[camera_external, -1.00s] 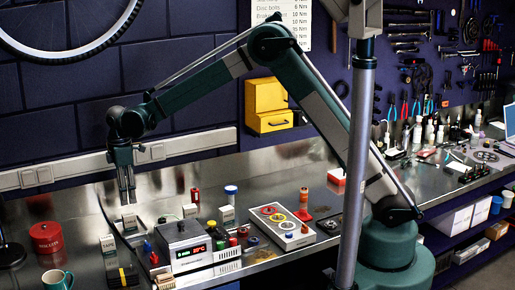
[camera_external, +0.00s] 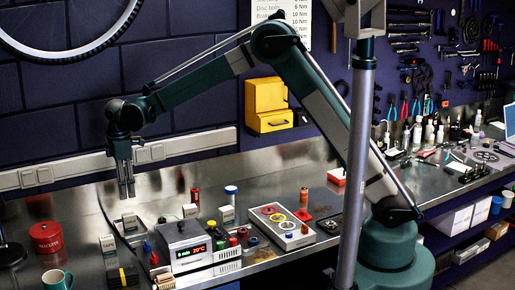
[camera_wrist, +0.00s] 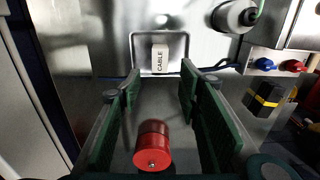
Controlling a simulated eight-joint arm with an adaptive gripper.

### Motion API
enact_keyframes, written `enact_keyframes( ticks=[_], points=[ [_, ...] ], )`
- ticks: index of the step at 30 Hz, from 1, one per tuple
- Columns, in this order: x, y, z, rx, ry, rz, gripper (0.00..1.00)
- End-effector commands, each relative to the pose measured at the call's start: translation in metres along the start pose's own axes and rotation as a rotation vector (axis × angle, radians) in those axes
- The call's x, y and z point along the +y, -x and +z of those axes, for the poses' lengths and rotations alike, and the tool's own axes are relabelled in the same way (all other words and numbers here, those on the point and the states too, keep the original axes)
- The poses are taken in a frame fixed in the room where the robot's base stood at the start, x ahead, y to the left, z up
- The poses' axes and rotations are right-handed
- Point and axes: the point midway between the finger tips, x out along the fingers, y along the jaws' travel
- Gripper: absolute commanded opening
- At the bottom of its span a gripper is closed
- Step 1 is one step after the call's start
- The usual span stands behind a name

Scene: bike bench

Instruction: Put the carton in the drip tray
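The carton (camera_wrist: 160,58), a small white box labelled "CABLE", stands upright inside the drip tray (camera_wrist: 134,45), a shallow metal tray with a rounded rim in the wrist view. The carton also shows in the external view (camera_external: 130,222), on the left part of the bench, below my fingertips. My gripper (camera_external: 127,195) points straight down above it, with a clear gap. In the wrist view, its green fingers (camera_wrist: 160,70) are spread apart with nothing held between them. The tray's edges are hard to make out in the external view.
A red tin (camera_external: 45,237) and a teal mug (camera_external: 57,280) stand at left. A grey device with a red display (camera_external: 183,242) stands to the right.

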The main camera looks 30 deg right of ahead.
Motion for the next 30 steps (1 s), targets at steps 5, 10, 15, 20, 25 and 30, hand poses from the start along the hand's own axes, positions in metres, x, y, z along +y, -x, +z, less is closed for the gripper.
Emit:
enact_keyframes(
  ticks=[5, 10, 15, 20, 25, 30],
  points=[
    [0.000, 0.000, 0.000, 0.000, 0.000, 0.000, 0.35],
    [0.000, 0.002, 0.003, 0.001, -0.005, 0.002, 0.35],
    [0.003, 0.014, 0.018, 0.008, -0.034, 0.010, 0.35],
    [0.006, 0.036, 0.047, 0.023, -0.090, 0.026, 0.35],
    [0.007, 0.066, 0.089, 0.044, -0.171, 0.050, 0.35],
    [0.005, 0.095, 0.132, 0.067, -0.257, 0.076, 0.35]
  ],
)
